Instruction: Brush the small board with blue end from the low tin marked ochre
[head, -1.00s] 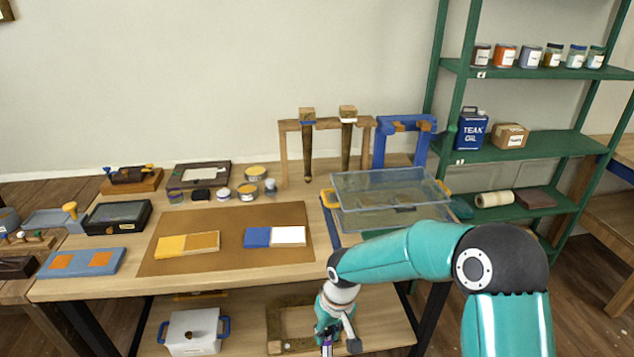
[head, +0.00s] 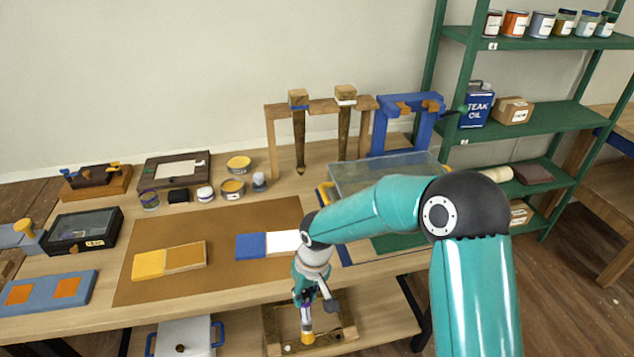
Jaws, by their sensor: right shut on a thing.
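The small board with a blue end (head: 252,246) and a white end lies on the brown mat (head: 205,228), its right end partly behind my right arm. My right gripper (head: 306,312) points down in front of the table edge, below the board. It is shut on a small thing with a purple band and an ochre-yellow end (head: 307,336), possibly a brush. My left gripper is not in view.
A yellow and ochre board (head: 168,260) lies left on the mat. A wooden rack (head: 320,107) holds two brushes; a blue rack (head: 408,104) stands beside it. A clear bin (head: 350,178) is partly behind my arm. A lower shelf bears a white box (head: 186,338).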

